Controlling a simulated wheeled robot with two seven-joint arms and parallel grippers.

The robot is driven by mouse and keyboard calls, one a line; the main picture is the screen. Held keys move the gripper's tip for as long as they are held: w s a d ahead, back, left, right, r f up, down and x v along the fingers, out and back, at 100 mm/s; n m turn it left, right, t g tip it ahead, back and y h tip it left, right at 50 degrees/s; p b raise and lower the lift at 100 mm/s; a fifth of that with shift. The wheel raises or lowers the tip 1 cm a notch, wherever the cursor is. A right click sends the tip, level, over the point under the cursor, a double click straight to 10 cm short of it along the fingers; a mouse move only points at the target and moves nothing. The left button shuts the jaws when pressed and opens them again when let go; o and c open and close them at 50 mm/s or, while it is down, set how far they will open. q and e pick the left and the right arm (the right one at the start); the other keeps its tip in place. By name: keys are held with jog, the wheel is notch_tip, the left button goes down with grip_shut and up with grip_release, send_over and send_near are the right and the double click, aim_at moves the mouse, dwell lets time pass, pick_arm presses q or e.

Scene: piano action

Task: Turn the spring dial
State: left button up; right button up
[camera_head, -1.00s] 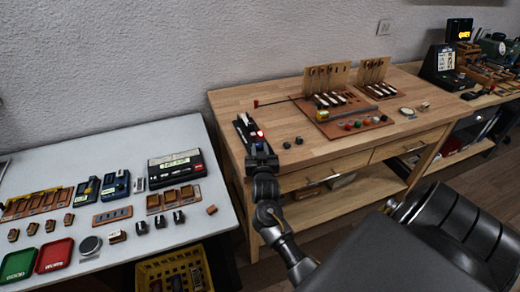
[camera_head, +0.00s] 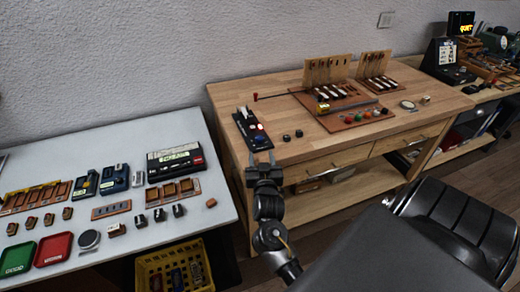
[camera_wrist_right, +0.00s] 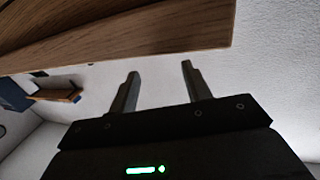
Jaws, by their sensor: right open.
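A narrow black panel (camera_head: 246,141) lies at the left front of the wooden workbench, with a pale raised piece at its far end and small red and blue parts on it. I cannot tell for sure which part is the spring dial. A round pale-faced dial (camera_head: 408,105) also lies near the right side of the bench. My right gripper (camera_head: 262,155) is open and empty, at the bench's front edge just nearer than the black panel. In the right wrist view its two fingers (camera_wrist_right: 160,83) stand apart, with nothing between them. My left gripper is out of view.
A grey table (camera_head: 130,142) with trays and boxes stands at the left. A yellow crate (camera_head: 175,262) is below.

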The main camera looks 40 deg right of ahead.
jog(key=shift+v, duration=1.3)
